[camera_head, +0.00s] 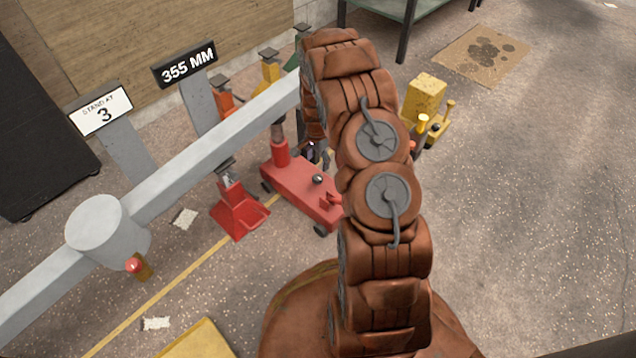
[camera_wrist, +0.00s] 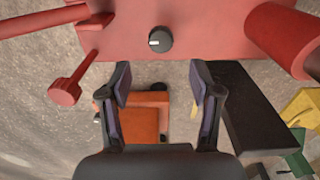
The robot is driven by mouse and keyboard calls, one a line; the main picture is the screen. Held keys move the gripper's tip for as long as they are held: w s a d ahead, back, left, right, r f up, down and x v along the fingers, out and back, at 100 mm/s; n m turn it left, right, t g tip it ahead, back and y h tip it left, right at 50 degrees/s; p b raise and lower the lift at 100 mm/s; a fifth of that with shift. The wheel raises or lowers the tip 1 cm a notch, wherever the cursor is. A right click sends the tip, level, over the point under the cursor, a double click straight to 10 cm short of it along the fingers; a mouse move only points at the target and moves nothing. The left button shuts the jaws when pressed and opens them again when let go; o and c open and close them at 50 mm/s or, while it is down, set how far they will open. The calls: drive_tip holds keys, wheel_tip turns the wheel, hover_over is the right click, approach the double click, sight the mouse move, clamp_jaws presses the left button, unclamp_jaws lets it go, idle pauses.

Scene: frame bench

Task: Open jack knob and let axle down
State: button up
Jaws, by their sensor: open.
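The red jack (camera_head: 300,188) stands on the floor under the grey axle (camera_head: 215,140). Its upright ram (camera_head: 279,148) meets the axle's underside or comes close; I cannot tell if they touch. A dark round knob with a pale mark (camera_head: 317,180) sits on the jack's top. In the wrist view the knob (camera_wrist: 160,40) is just beyond my gripper (camera_wrist: 162,75), between the lines of its two fingers. My gripper is open and empty, apart from the knob. A red stand (camera_head: 240,215) is beneath the axle; the gap above it is unclear. In the head view my arm hides part of the jack.
Signs reading "STAND AT 3" (camera_head: 101,110) and "355 MM" (camera_head: 186,65) stand behind the axle. Orange (camera_head: 222,100) and yellow (camera_head: 270,75) stands are behind it too. A red-ended lever (camera_wrist: 65,92) sticks out beside the jack.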

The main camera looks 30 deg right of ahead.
sight(318, 177)
drive_tip(key=shift+w+d+f, duration=0.1)
drive_tip(key=shift+d+f, duration=0.1)
drive_tip(key=shift+f, duration=0.55)
wheel_tip(318, 177, down, 7)
drive_tip(key=b, duration=0.3)
drive_tip(key=shift+f, duration=0.2)
drive_tip(key=c, duration=1.1)
